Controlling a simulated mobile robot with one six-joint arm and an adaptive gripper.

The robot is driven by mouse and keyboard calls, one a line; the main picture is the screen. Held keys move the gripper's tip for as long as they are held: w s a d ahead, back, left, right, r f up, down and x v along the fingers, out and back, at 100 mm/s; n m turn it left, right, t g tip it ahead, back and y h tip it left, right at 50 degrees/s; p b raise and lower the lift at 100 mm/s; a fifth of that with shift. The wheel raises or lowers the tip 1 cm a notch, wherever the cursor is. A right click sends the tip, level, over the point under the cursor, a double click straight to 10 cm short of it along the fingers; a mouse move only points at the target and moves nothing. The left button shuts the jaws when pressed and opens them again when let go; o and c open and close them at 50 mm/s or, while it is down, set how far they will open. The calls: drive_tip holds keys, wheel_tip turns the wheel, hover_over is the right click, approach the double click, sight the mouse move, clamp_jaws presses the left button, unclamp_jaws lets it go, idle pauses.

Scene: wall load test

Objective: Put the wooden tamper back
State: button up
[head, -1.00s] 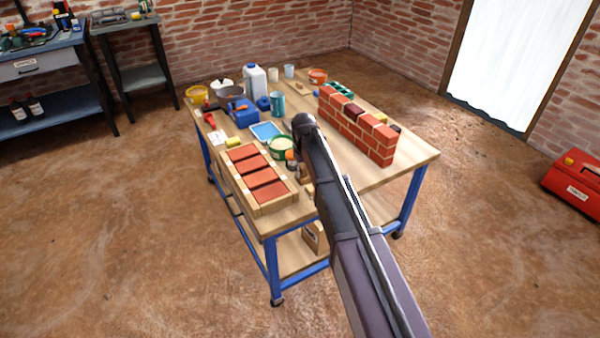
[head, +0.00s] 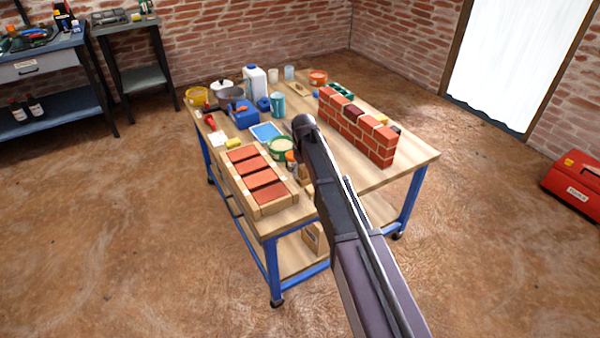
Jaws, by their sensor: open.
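My arm reaches up from the lower right over the workbench (head: 415,158). My gripper (head: 302,126) is at its far end, above the middle of the bench. Its jaws are open but mostly hidden by my own arm. A light wooden piece (head: 305,173) shows partly beside my arm, right of the brick-filled wooden frame (head: 288,208). It may be the wooden tamper, but my arm hides too much to be sure. An orange-topped object (head: 291,156) stands just beyond it, next to a green tub with pale contents (head: 281,148).
A small brick wall (head: 352,130) stands right of my gripper. A blue tray (head: 266,131), blue box (head: 243,116), white jug (head: 255,82), teal cup (head: 277,104) and several tubs crowd the far left. The bench's front right corner is clear.

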sight(303, 167)
wheel_tip(303, 167, up, 12)
drive_tip(key=p, duration=1.1)
drive_tip(key=shift+p, duration=0.4)
idle(0.4)
drive_tip(key=s+d+m, duration=0.6)
drive_tip(key=s+d, duration=1.6)
drive_tip(key=s, duration=0.3)
drive_tip(key=shift+s+m, duration=0.35)
drive_tip(key=shift+m, duration=0.05)
wheel_tip(303, 167, up, 14)
drive_tip(key=p, duration=1.4)
drive_tip(key=shift+r, duration=0.2)
